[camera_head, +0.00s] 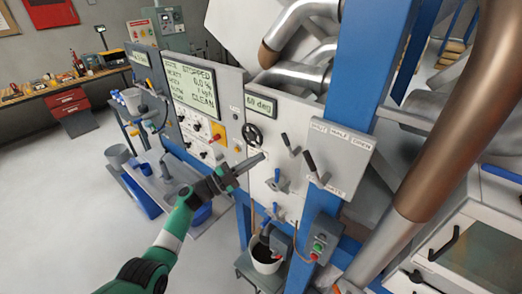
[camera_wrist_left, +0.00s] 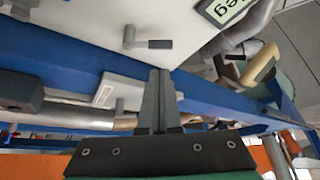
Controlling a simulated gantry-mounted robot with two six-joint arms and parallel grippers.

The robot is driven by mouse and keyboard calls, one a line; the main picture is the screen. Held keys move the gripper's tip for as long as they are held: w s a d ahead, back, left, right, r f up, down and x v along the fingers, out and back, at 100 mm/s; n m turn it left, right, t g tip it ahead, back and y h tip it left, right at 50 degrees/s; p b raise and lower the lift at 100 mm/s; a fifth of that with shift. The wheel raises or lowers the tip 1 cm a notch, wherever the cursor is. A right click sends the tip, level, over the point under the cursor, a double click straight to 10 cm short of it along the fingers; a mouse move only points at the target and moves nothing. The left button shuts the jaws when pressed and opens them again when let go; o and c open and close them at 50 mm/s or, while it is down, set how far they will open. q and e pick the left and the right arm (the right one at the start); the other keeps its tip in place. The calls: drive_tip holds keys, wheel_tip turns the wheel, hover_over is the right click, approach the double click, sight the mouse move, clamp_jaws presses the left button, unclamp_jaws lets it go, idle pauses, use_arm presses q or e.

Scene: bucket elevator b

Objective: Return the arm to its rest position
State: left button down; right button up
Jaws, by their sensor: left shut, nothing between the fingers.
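My left gripper (camera_head: 251,162) is at the end of the green arm (camera_head: 172,240) that comes in from the lower left in the head view. It is in front of the white control panel, just below the black handwheel (camera_head: 252,135). Its fingers are shut with nothing between them. In the left wrist view the two dark fingers (camera_wrist_left: 157,100) lie side by side, with a blue beam and a white panel behind them. I cannot tell whether the fingertips touch the panel. My right gripper is not in view.
Levers (camera_head: 310,163) stand on the panel right of my gripper. A blue post (camera_head: 362,70) and a brown pipe (camera_head: 455,110) rise at right. A white bucket (camera_head: 266,262) is below the panel. A bench (camera_head: 60,88) stands at back left. The floor at left is clear.

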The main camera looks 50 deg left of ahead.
use_arm(q)
drive_tip(key=shift+s+a+f, duration=0.1)
drive_tip(key=shift+s, duration=0.2)
idle(0.4)
